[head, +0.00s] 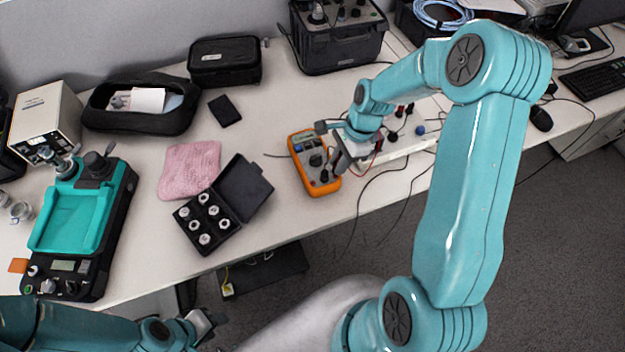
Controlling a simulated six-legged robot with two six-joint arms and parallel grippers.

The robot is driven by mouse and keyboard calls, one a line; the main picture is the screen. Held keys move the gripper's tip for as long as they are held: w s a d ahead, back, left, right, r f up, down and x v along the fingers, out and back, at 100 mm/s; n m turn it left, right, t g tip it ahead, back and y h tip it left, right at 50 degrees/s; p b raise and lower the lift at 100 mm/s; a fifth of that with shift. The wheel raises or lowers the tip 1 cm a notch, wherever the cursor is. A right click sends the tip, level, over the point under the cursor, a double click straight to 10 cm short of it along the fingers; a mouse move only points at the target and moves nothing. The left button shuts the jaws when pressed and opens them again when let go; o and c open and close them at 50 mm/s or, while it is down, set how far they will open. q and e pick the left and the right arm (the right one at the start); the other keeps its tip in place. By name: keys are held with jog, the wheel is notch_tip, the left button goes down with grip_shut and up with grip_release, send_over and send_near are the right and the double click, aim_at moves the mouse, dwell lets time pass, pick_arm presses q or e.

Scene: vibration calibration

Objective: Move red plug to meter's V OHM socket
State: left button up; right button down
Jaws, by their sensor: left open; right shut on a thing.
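The orange meter (299,143) lies on the bench with its dial and sockets facing up. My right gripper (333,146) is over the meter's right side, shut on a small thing. A short red lead (376,157) shows beside this gripper, so the held thing appears to be the red plug; the plug itself is hidden by the jaws. The V OHM socket cannot be picked out among the sockets near the meter's lower end. My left gripper (207,326) is open and empty, low in front of the bench edge.
A white panel (412,143) with several knobs and terminals lies right of the meter. An open black case (233,200) with metal cylinders and a pink cloth (190,168) lie to its left. A teal-topped device (75,220) stands further left. Dark cables hang over the front edge.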

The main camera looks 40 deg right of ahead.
jog(key=shift+f+b, duration=0.8)
jog(key=shift+f, duration=0.35)
dwell(3.0)
jog(key=c, duration=1)
grip_release()
jog(key=shift+r, duration=0.15)
jog(key=p+v, duration=0.3)
jog(key=v, duration=0.1)
jog(key=shift+d+r+p, duration=0.15)
jog(key=shift+r+p, duration=0.15)
jog(key=shift+r, duration=0.1)
